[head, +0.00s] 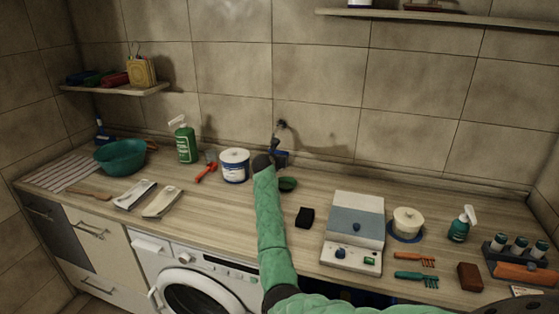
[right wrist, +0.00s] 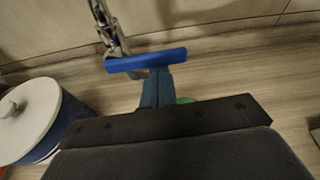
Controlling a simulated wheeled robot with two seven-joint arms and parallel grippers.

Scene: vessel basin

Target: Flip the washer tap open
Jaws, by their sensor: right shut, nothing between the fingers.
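The washer tap (head: 276,142) is a metal fitting low on the tiled wall behind the counter, with a blue lever. In the right wrist view the metal tap body (right wrist: 108,28) is at the upper left, and the blue lever (right wrist: 145,60) lies crosswise, slightly tilted. My right gripper (right wrist: 157,76) is shut and empty, its narrow blue-grey fingers pointing at the lever. Their tips are right at the lever's near edge; I cannot tell whether they touch. In the head view my right arm's dark wrist partly covers the tap area. My left gripper is not in view.
A white tub (head: 235,165) stands close left of my right wrist; a green dish (head: 288,184) lies just right. A black block (head: 305,217) and a scale-like device (head: 354,230) are farther right. The washing machine (head: 196,285) is below the counter.

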